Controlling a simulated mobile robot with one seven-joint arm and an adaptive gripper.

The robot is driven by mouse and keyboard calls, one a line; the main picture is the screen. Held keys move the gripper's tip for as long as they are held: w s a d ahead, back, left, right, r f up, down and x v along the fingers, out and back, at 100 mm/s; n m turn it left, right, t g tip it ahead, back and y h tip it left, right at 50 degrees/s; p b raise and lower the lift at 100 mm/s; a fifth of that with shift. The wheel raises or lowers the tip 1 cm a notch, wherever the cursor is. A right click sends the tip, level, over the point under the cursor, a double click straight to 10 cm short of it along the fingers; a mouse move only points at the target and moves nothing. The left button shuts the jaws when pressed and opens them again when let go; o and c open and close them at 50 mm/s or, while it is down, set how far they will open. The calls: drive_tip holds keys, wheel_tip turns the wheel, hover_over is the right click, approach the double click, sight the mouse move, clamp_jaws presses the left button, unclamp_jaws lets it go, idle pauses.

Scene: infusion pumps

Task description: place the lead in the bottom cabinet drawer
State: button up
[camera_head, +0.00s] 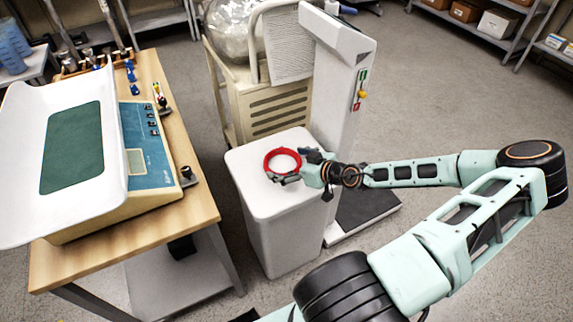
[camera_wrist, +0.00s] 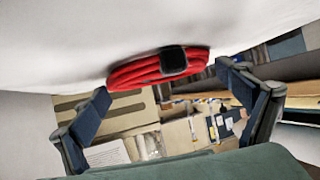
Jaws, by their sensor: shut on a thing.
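The lead is a red coiled ring (camera_head: 269,163) at the top of a white cabinet (camera_head: 270,205) in the head view. In the wrist view the coil (camera_wrist: 135,73), with a dark block on it, lies between my fingertips against a white surface. My gripper (camera_head: 299,167) is shut on the lead, with its fingers spread around the coil's width; the wrist view shows both fingers (camera_wrist: 163,80). Whether the coil touches the white top is hard to tell. No open drawer shows; the cabinet's drawer fronts cannot be made out.
A wooden table (camera_head: 190,210) with a baby scale (camera_head: 150,145) stands to the left. A beige cart (camera_head: 278,105) is behind the white cabinet, and a tall white floor scale (camera_head: 345,100) stands close on its right. Open floor lies farther right, toward the shelves (camera_head: 470,30).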

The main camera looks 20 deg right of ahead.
drive_tip(key=o, duration=1)
drive_tip(key=shift+c, duration=0.2)
